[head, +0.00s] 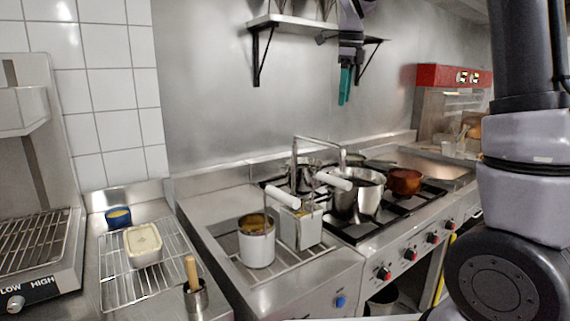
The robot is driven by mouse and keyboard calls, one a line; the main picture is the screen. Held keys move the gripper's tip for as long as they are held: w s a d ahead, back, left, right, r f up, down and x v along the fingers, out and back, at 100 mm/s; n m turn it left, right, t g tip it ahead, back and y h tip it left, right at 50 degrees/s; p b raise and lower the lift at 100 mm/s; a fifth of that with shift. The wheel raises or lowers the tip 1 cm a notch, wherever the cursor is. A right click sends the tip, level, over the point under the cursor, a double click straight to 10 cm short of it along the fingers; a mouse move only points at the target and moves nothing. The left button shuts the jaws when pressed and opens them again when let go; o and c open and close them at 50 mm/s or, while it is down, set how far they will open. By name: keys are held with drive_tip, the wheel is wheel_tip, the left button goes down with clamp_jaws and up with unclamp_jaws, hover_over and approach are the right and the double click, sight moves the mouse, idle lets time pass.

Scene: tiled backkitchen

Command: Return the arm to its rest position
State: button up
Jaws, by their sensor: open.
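My gripper (345,84) hangs high in front of the steel back wall, its teal fingers pointing down. It is open and nothing shows between the fingers. It is well above the stove and apart from everything on the counter. My arm's upper links reach down from the top edge of the head view, and a large part of my arm fills the right side.
A wall shelf (300,22) on black brackets is close to the gripper. A wire rack (115,285) is at left.

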drive_tip(key=s+d+f+n+t+y, duration=0.1)
drive_tip(key=s+d+n+t, duration=0.1)
drive_tip(key=s+n, duration=0.7)
drive_tip(key=s+d+f+n+t, duration=0.2)
drive_tip(key=s+n, duration=0.8)
drive_tip(key=s, duration=0.6)
drive_tip(key=shift+d+f+t+y, duration=0.25)
drive_tip(key=shift+d+t+y, duration=0.15)
drive_tip(key=shift+d+t, duration=0.5)
drive_tip(key=shift+s+d, duration=0.1)
drive_tip(key=shift+d, duration=0.1)
